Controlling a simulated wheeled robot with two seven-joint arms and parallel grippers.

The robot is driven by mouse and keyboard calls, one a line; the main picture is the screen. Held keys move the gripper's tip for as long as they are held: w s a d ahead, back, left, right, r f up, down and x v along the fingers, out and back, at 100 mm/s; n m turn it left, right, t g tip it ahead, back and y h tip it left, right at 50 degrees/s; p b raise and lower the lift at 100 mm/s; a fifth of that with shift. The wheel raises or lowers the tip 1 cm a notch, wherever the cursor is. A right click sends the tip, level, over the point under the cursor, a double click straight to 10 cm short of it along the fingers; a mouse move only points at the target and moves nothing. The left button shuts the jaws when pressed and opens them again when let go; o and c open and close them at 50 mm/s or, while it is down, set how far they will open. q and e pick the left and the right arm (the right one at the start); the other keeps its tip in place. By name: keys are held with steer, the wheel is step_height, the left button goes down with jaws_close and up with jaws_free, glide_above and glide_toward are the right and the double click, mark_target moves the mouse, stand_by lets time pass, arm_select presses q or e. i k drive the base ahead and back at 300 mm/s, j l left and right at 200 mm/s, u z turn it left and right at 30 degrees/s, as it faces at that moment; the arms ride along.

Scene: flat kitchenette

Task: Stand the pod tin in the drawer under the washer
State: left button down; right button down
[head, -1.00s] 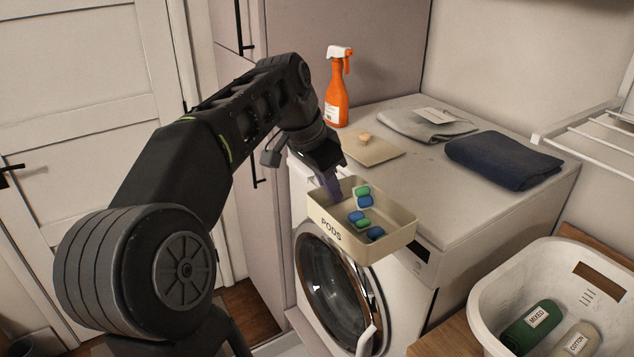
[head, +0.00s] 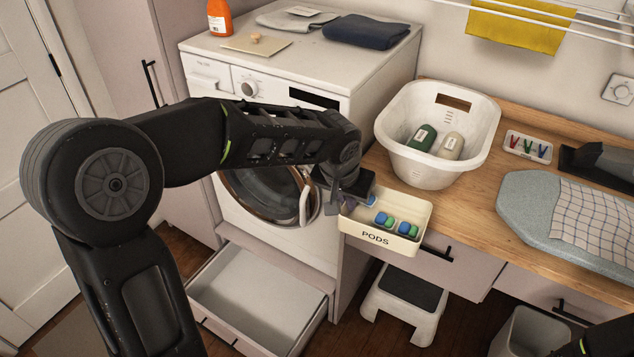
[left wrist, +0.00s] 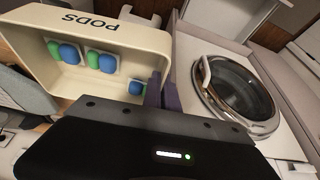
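The pod tin (head: 408,241) is a cream open box marked PODS, with several blue and green pods inside. My left gripper (head: 348,204) is shut on the tin's left wall and holds it level in the air, in front of the wooden counter. In the left wrist view the purple fingers (left wrist: 161,92) pinch the wall of the tin (left wrist: 135,38). The drawer (head: 262,283) under the washer (head: 287,62) is pulled open and looks empty, below and left of the tin. My right gripper is out of view; only a bit of dark arm shows at lower right.
A white laundry basket (head: 390,150) with two bottles stands on the counter (head: 480,215). A step stool (head: 408,322) is on the floor below the tin, right of the drawer. A grey bin (head: 525,335) is at lower right. The washer door (head: 262,200) looks closed.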

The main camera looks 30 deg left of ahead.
mark_target(256, 308)
steer(key=z, duration=0.3)
steer(key=j+z, duration=0.25)
steer(key=k+j+z, duration=0.25)
steer(key=j, duration=0.2)
steer(key=j+z, duration=0.25)
steer(key=k+j+z, duration=0.2)
steer(key=k+j, duration=0.25)
steer(key=j, duration=0.2)
steer(key=k+j+z, duration=0.1)
steer(key=k+j, duration=0.15)
steer(key=j, duration=0.2)
steer(key=k+j, duration=0.25)
steer(key=j, duration=0.2)
steer(key=k+j, duration=0.25)
steer(key=j, duration=0.2)
steer(key=z, duration=0.05)
